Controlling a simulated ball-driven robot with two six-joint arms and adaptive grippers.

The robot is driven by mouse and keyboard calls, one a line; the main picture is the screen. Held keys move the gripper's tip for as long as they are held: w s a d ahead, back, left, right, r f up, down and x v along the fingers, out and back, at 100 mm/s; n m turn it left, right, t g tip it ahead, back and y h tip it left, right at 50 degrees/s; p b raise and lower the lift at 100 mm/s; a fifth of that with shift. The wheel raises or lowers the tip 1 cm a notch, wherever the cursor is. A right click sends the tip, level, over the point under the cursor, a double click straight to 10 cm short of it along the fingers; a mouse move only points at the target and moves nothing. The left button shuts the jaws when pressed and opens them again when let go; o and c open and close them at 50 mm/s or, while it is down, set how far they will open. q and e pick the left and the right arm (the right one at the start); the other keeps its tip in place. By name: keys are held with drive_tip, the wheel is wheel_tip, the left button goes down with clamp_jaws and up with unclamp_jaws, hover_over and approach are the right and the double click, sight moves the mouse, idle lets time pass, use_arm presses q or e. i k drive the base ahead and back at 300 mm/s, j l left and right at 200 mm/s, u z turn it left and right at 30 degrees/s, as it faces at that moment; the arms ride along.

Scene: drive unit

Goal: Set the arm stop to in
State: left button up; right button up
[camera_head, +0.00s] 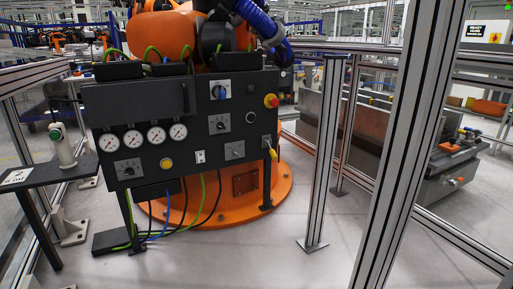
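A black control panel (145,105) stands in front of an orange robot base. A red mushroom button on a yellow collar (271,101) sits at the panel's upper right edge and looks like the arm stop. The view is too small to tell whether it is in or out. Neither of my grippers is in view.
The panel also carries several gauges (156,135), a blue knob (219,92), black rotary knobs (219,124), a yellow button (166,163) and a white switch (200,157). A small side table (30,178) is at left. Aluminium posts (329,150) stand at right. Grey floor lies in front.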

sight(275, 102)
drive_tip(key=i, duration=1.35)
drive_tip(key=i+u, duration=0.3)
drive_tip(key=i, duration=0.15)
drive_tip(key=i+l+u, duration=0.25)
drive_tip(key=i, duration=0.25)
